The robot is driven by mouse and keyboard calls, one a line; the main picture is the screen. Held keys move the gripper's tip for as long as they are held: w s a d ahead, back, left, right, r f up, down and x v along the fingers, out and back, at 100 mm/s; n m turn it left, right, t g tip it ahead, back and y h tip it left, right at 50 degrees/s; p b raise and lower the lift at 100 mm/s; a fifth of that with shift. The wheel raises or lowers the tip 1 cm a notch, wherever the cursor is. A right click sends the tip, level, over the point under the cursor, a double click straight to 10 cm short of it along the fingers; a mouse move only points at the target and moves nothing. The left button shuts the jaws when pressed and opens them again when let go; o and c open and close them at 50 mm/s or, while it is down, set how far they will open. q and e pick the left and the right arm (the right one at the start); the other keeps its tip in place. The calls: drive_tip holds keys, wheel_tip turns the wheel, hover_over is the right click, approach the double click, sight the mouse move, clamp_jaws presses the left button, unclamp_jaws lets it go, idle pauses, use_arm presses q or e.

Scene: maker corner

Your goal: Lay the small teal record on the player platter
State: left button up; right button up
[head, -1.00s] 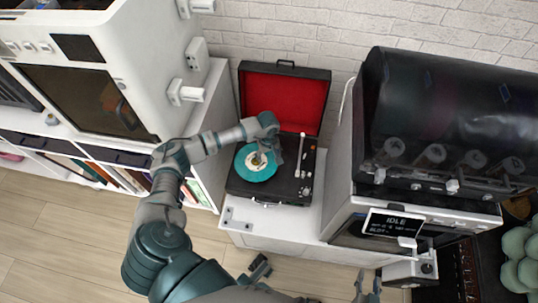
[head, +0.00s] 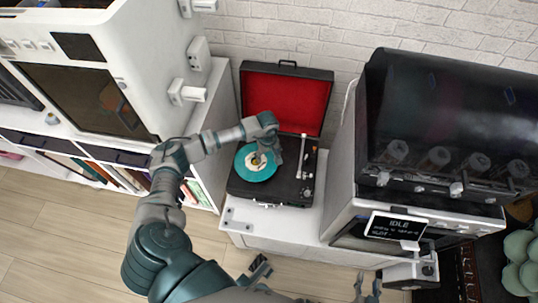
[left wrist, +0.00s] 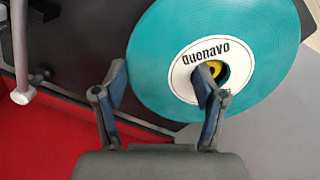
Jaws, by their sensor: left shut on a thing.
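The small teal record (head: 250,173) with its cream label is over the left part of the open record player (head: 300,193). It covers the platter, which I cannot see. My left gripper (head: 271,150) reaches in from the left above it. In the left wrist view the record (left wrist: 165,60) is held between the fingers of the left gripper (left wrist: 160,88): one finger is at its rim, the other at the centre hole, where something yellow shows. I cannot tell whether the record touches the platter. My right gripper (head: 368,288) is at the bottom edge, empty, its fingertips apart.
The player's red-lined lid (head: 285,100) stands open behind. The silver tonearm (head: 302,158) is right of the record. A white cabinet machine (head: 85,90) stands left, and a dark-topped machine with an IDLE display (head: 396,225) right. The white stand (head: 262,220) is bare in front.

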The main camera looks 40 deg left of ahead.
use_arm(q)
drive_tip(key=o, duration=1.6)
drive_tip(key=shift+o, duration=0.2)
wheel_tip(320, 180, up, 12)
drive_tip(key=shift+s+f, duration=0.1)
drive_tip(key=shift+f, duration=0.05)
